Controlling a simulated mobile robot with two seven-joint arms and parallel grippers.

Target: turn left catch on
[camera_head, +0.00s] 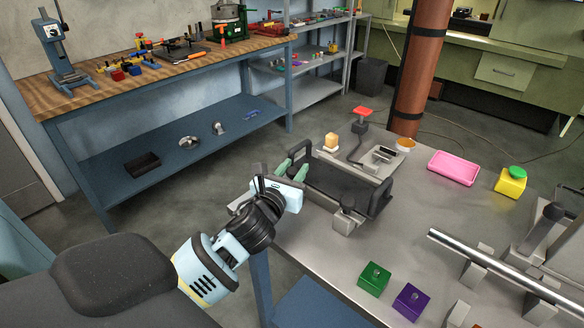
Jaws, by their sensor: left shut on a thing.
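A dark grey fixture (335,183) with raised end plates sits on the near edge of the metal cart top (405,225). A grey block with a dark knob (347,217), which looks like a catch, is at its front right. My left gripper (293,173) is at the fixture's left end, with green fingers pointing toward it. It is shut on a small part there, apparently the left catch, mostly hidden by the fingers and hand. I cannot tell which way the catch is turned. My right gripper is not in view.
Green (373,279) and purple (411,301) blocks stand in front. A metal rod (500,270) lies across supports at right. A blue workbench (180,75) stands behind.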

